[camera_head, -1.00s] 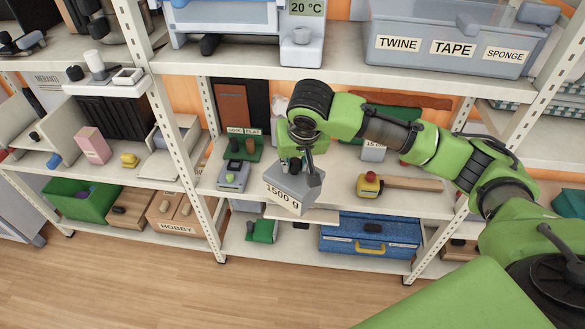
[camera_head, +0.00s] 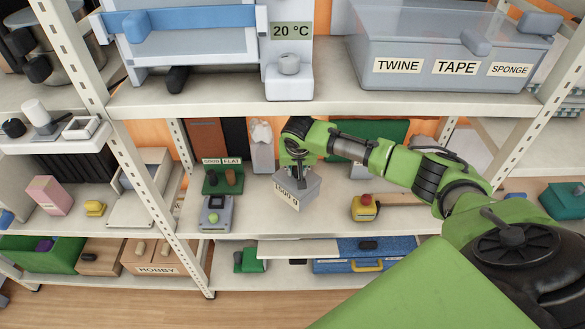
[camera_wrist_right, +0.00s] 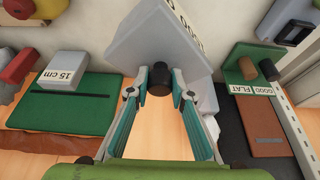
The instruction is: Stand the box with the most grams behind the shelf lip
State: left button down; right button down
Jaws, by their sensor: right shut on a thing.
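A grey box labelled 1500 g (camera_head: 289,195) is at the middle shelf (camera_head: 330,212), between a grey device and a yellow block with a red knob. It is tilted in the picture, and I cannot tell whether it touches the shelf. My right gripper (camera_head: 297,180) is above it, shut on its dark top knob (camera_wrist_right: 159,80). In the right wrist view the grey box (camera_wrist_right: 150,40) lies beyond the fingers (camera_wrist_right: 160,88). No other box with a gram label is readable. My left gripper is not in view.
The grey device (camera_head: 215,213) and a green GOOD/FLAT stand (camera_head: 222,180) are left of the box. The yellow block (camera_head: 364,208) is to its right. A white block labelled 15 cm (camera_wrist_right: 62,70) is on a green board (camera_wrist_right: 62,112). The upper shelf (camera_head: 225,100) overhangs.

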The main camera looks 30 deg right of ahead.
jog(key=shift+w+d+r, duration=0.1)
jog(key=shift+w+r, duration=0.05)
jog(key=shift+r, duration=0.15)
jog(key=shift+p, duration=0.6)
jog(key=shift+f+b, duration=0.4)
jog(key=shift+f, duration=0.1)
jog(key=shift+f+b, duration=1.15)
jog(key=shift+f, duration=1.8)
jog(key=c, duration=1.7)
grip_release()
